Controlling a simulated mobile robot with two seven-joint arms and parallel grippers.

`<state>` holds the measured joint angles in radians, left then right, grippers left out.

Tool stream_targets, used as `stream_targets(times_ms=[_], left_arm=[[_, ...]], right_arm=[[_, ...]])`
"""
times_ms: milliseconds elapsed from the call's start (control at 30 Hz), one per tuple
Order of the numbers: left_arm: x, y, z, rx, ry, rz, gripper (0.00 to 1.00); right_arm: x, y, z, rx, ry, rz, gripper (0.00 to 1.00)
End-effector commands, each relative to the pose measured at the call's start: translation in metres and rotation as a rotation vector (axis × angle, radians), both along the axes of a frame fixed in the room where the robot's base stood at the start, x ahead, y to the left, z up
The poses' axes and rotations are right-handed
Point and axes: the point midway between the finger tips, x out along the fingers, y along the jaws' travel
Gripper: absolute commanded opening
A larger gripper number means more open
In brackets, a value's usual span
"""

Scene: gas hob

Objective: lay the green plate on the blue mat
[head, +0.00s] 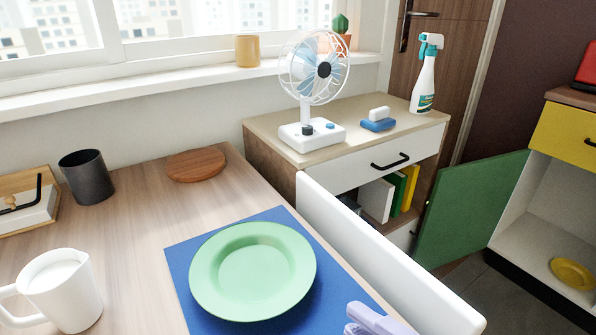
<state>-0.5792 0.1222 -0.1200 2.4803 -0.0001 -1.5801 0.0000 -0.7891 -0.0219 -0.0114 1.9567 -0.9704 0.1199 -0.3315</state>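The green plate (252,271) lies flat and upright on the blue mat (184,262), near the front of the wooden table. Its rim is within the visible mat, and no gripper touches it. My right gripper (358,321), pale lavender, shows only in part at the bottom edge, just right of the plate and apart from it, over the mat's right part. Most of it is cut off, so its opening is unclear. Nothing shows held in it. My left gripper is out of view.
A white jug (62,292) stands left of the mat. A dark cup (87,177) and a round wooden board (196,164) are behind. A long white panel (385,255) runs along the table's right edge. A fan (314,70) stands on the cabinet beyond.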

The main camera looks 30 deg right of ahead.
Motion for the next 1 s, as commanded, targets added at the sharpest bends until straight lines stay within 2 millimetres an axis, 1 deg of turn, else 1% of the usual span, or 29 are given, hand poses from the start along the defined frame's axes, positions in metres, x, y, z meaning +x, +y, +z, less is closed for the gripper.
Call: stream_targets(times_ms=[33, 100, 133, 200, 300, 367, 500, 600, 700, 833, 1000], left_arm=[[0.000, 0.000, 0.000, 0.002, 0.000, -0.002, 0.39], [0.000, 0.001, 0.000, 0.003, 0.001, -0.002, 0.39], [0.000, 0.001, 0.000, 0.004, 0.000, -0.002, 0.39], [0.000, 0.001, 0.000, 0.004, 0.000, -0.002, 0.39], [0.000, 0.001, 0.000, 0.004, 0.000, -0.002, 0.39], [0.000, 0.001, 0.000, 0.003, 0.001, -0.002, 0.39], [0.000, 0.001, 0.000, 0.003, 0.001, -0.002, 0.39], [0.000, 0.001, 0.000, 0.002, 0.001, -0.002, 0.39], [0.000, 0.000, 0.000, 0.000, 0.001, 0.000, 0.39], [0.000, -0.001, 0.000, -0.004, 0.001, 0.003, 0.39], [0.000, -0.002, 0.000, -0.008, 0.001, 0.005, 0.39]], right_arm=[[0.009, -0.016, 0.006, 0.040, 0.011, -0.093, 0.15], [0.017, -0.040, 0.011, 0.127, 0.053, -0.247, 0.15], [0.018, -0.048, 0.011, 0.168, 0.076, -0.312, 0.15], [0.018, -0.063, 0.010, 0.271, 0.144, -0.449, 0.15], [0.010, -0.071, 0.004, 0.423, 0.266, -0.612, 0.15], [0.001, -0.068, 0.000, 0.508, 0.357, -0.690, 0.15], [-0.025, -0.047, -0.006, 0.663, 0.586, -0.807, 0.15], [-0.044, -0.030, -0.005, 0.718, 0.729, -0.845, 0.15], [-0.058, -0.018, -0.004, 0.743, 0.830, -0.861, 0.15], [-0.068, -0.012, -0.002, 0.749, 0.889, -0.870, 0.15], [-0.069, -0.011, -0.002, 0.749, 0.896, -0.872, 0.15]])
